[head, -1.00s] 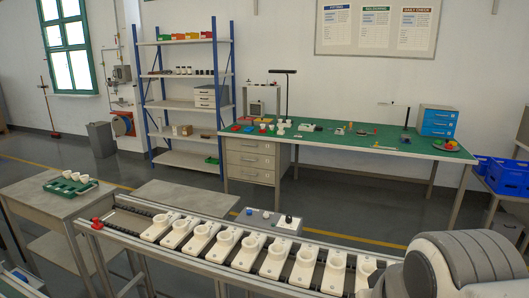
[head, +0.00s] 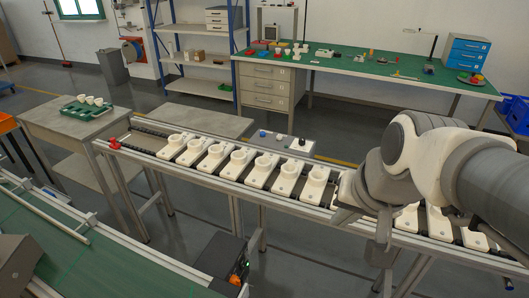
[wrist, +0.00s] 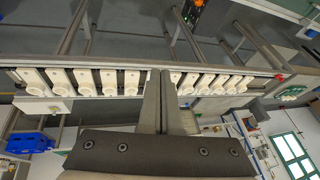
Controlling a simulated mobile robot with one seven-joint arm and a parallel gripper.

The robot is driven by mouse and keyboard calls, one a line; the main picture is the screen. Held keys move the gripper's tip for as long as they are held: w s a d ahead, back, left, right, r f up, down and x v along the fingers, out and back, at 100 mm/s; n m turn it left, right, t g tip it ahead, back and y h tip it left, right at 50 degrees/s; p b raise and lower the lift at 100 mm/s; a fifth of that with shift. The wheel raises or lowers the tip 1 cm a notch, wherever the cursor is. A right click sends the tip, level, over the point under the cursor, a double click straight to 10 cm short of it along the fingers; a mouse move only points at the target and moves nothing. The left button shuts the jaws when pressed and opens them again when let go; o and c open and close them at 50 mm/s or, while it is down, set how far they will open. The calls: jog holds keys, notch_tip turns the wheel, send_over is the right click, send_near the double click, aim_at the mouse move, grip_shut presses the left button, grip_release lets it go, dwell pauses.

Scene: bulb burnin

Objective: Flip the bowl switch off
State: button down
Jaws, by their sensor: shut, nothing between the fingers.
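A dark control box (head: 232,268) with an orange-red knob and a small green light stands low at the bottom middle of the head view. It also shows upside down at the top of the wrist view (wrist: 198,8). I cannot tell whether this holds the bowl switch, and no switch position is readable. My gripper (head: 384,245) hangs over the near side of the conveyor, right of the box and apart from it. In the wrist view its fingers (wrist: 160,75) are together with nothing between them.
A rail conveyor (head: 225,180) with several white socket blocks (head: 265,165) runs across below my arm. A small panel with knobs (head: 290,143) sits behind it. A green-topped belt (head: 85,250) lies at lower left. A side table (head: 60,125) holds a green tray with cups.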

aim_at(244, 279)
jog(key=w+a+f+m+g+y+b, duration=0.1)
jog(key=w+a+f+m+b, duration=0.3)
jog(key=f, duration=0.7)
jog(key=w+a+f+m+g+y+b, duration=0.1)
jog(key=w+a+f+m+b, duration=0.35)
jog(key=f, duration=0.65)
jog(key=w+a+f+m+g+y+b, duration=0.1)
jog(key=w+a+f+m+b, duration=0.1)
jog(key=w+f+m+b, duration=0.65)
notch_tip(244, 279, down, 17)
jog(key=s+a+m+p, duration=0.1)
jog(key=m, duration=0.1)
jog(key=shift+a+f, duration=0.15)
jog(key=shift+a, duration=0.1)
jog(key=w+a+f+b, duration=0.2)
jog(key=a+f+b, duration=0.2)
jog(key=a+f, duration=0.3)
jog(key=shift+w+f, duration=0.3)
jog(key=shift+f, duration=0.55)
jog(key=shift+a, duration=0.1)
